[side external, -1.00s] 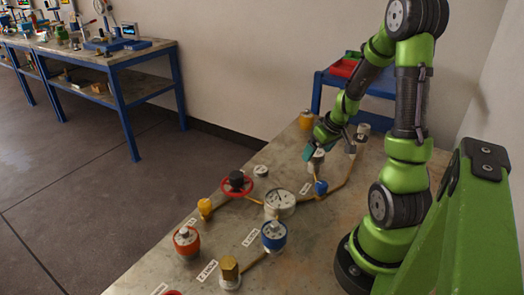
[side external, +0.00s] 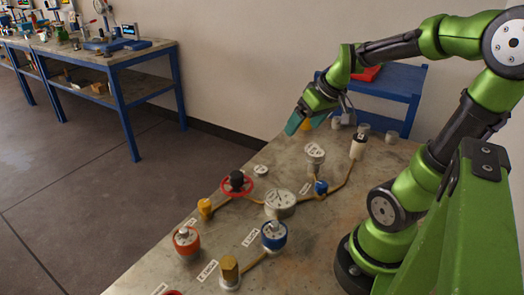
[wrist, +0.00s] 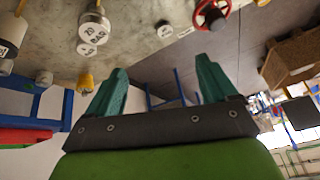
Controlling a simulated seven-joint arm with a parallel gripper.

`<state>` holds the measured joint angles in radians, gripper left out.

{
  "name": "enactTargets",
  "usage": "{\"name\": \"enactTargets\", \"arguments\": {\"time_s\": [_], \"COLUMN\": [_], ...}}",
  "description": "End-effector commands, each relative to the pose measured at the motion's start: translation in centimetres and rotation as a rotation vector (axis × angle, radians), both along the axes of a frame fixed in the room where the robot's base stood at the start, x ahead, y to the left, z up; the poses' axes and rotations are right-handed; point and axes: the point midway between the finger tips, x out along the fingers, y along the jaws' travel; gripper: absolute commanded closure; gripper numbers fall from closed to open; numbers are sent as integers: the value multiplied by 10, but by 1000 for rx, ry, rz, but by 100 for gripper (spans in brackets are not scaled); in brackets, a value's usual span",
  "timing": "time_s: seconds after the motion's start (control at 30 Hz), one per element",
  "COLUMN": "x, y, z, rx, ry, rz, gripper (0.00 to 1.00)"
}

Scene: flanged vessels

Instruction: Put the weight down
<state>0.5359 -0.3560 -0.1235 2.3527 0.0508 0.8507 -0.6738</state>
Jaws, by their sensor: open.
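A grey cylindrical weight (side external: 315,156) with a pale marked top stands upright on the table near its middle. A grey cylinder with marked pale faces, which looks like the same weight (wrist: 94,24), is at the upper left of the wrist view. My gripper (side external: 294,124) is raised above the table, up and left of the weight and apart from it. In the wrist view my gripper (wrist: 162,67) has its two teal fingers spread wide with nothing between them.
A dial gauge (side external: 280,204), a red handwheel (side external: 237,188) and blue, orange and yellow fittings stand along pipes on the table. A small pale disc (side external: 261,171) lies left of the weight. A white-topped post (side external: 358,146) and several grey cylinders stand toward the back right.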

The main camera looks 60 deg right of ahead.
Motion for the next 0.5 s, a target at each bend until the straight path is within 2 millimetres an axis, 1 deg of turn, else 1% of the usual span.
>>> {"name": "enactTargets", "arguments": {"time_s": [0.03, 0.07, 0.1, 0.2, 0.3, 0.33, 0.4, 0.5], "x": [7, 8, 8, 0, -11, -13, -18, -20], "y": [37, 57, 81, 132, 164, 170, 180, 184], "z": [11, 16, 21, 31, 36, 38, 39, 39], "rx": [21, 41, 66, 134, 188, 199, 219, 231], "ry": [-40, -56, -78, -118, -142, -146, -151, -152], "rz": [37, 46, 56, 77, 87, 88, 90, 86], "gripper": [14, 14, 14, 14, 14, 14, 14, 14]}}
